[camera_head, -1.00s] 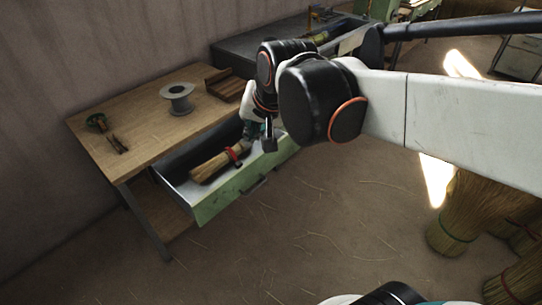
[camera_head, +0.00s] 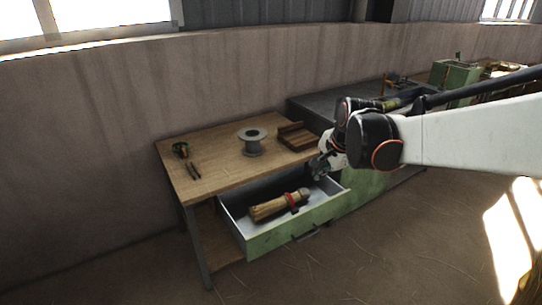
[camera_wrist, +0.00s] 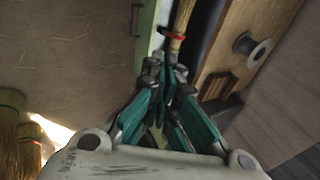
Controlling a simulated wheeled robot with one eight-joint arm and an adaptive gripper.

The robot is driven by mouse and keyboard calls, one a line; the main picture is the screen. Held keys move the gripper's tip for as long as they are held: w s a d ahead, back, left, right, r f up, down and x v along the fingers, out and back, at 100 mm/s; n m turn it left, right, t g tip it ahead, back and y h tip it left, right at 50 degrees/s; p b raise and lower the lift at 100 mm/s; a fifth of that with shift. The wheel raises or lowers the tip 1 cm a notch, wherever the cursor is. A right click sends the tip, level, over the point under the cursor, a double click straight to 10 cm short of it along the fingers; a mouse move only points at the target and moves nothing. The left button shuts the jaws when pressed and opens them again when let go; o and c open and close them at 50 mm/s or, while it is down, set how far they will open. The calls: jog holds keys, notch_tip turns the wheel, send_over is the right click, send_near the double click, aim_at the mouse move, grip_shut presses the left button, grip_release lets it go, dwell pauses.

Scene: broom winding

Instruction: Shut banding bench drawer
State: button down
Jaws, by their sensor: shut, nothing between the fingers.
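The banding bench (camera_head: 215,168) has a wooden top. Its drawer, with a green front (camera_head: 290,228) and a dark handle (camera_head: 307,235), stands pulled out, and its pale inside is visible. A straw bundle with a red band (camera_head: 272,207) lies in the drawer; it also shows in the wrist view (camera_wrist: 184,18). My gripper (camera_head: 318,172) is over the right rear part of the drawer, close to the bench edge. In the wrist view its teal fingers (camera_wrist: 165,75) are together and empty, beside the green drawer front (camera_wrist: 146,40). I cannot tell whether they touch the drawer.
A dark-topped bench (camera_head: 320,105) adjoins at the right. The floor before the drawer is clear.

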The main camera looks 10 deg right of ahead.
jog(key=w+d+f+m+p, duration=0.1)
jog(key=w+d+f+m, duration=0.3)
jog(key=w+d+m, duration=0.15)
jog(key=m+g+y+b, duration=0.1)
jog(key=m+g+b, duration=0.1)
jog(key=m, duration=1)
send_near(331, 206)
jog(key=s+a+f, duration=0.2)
jog(key=a+f, duration=0.2)
jog(key=shift+w, duration=0.15)
